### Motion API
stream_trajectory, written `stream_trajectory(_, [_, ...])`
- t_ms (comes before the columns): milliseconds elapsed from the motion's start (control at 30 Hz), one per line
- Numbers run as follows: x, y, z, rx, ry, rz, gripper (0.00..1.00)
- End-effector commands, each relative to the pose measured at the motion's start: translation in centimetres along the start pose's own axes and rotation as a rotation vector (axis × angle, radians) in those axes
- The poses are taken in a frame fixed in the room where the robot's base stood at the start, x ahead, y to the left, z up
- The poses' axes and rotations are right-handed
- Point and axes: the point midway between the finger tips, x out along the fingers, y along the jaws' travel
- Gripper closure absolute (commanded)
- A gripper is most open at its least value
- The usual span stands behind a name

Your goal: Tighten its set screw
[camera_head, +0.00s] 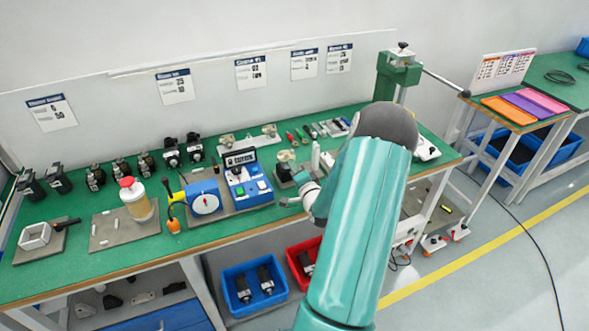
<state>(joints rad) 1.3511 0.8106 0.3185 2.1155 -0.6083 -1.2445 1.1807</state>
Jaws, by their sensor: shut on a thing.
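My gripper (292,201) shows only in part as a small pale shape at the end of my teal arm, over the bench's front edge. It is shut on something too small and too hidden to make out. Just behind it stands a dark fixture (285,171) with a pale round part on top, apart from the gripper as far as I can tell. Several black coders stand along the back left of the bench, one of them here (171,152). No set screw can be made out at this size.
Small tools lie behind my arm, near a green press (397,75). A blue bin (253,287) and a red bin (303,262) sit below.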

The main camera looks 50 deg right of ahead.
Motion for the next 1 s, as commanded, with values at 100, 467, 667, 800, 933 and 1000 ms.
stream_trajectory(100, [-0.15,0.17,-0.04,0.112,0.001,0.003,1.0])
stream_trajectory(467, [-0.2,0.25,-0.04,0.454,0.001,0.003,1.0])
stream_trajectory(667, [-0.21,0.31,-0.02,0.645,0.002,0.003,1.0])
stream_trajectory(800, [-0.22,0.34,0.0,0.778,0.003,0.003,1.0])
stream_trajectory(933, [-0.21,0.34,0.03,0.894,0.003,0.003,1.0])
stream_trajectory(1000, [-0.21,0.34,0.02,0.951,0.003,0.002,1.0])
